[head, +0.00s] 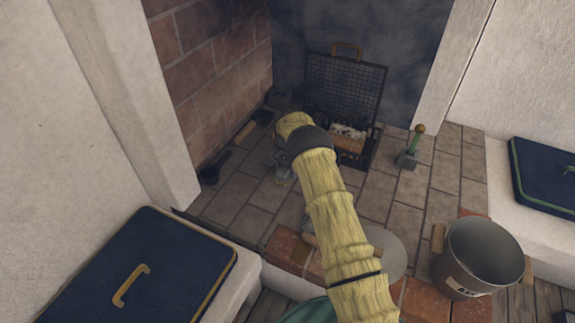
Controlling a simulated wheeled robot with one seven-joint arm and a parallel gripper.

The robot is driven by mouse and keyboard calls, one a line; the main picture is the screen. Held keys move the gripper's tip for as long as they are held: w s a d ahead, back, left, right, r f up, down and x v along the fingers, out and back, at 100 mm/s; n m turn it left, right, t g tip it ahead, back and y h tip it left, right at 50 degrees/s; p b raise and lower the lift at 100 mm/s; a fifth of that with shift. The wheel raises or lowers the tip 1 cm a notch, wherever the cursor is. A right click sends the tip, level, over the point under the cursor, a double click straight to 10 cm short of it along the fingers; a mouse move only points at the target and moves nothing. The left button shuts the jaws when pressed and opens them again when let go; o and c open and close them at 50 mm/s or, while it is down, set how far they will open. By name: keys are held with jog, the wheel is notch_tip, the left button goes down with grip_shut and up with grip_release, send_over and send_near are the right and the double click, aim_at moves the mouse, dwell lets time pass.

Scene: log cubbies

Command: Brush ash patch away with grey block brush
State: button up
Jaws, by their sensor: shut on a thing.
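My gripper (281,172) is low over the tiled hearth, left of the open fire basket, partly covered by my own pale arm. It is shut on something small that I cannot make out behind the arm. A tool with a grey block foot and green handle (409,154) stands upright on the tiles at right, apart from my gripper; I cannot tell whether it is the grey block brush. A dark brush-like tool (215,166) lies by the brick wall at left. I cannot pick out the ash patch; the arm hides part of the hearth.
The fire basket (375,152) has its mesh lid (345,88) raised and pale and brown pieces inside. A metal ash bucket (484,257) stands at front right, beside a grey disc (394,252). Dark lidded boxes flank both sides. Tiles right of my gripper are partly clear.

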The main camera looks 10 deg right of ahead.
aim_at(283, 171)
jog(key=shift+s, duration=0.1)
jog(key=shift+a, duration=0.15)
jog(key=shift+s+a+r+p, duration=0.1)
jog(key=shift+s+a+p, duration=0.2)
jog(key=shift+s+p, duration=0.3)
jog(key=shift+s+a+p, duration=0.45)
jog(key=shift+s+p, duration=0.1)
jog(key=shift+p, duration=0.1)
jog(key=shift+w+d+f+b, duration=0.3)
jog(key=shift+w+d+b, duration=0.1)
jog(key=shift+w+b, duration=0.25)
jog(key=shift+w+d+b, duration=0.3)
jog(key=shift+w+b, duration=0.1)
jog(key=shift+b, duration=0.1)
jog(key=shift+w+d+r, duration=0.15)
jog(key=shift+w+r, duration=0.05)
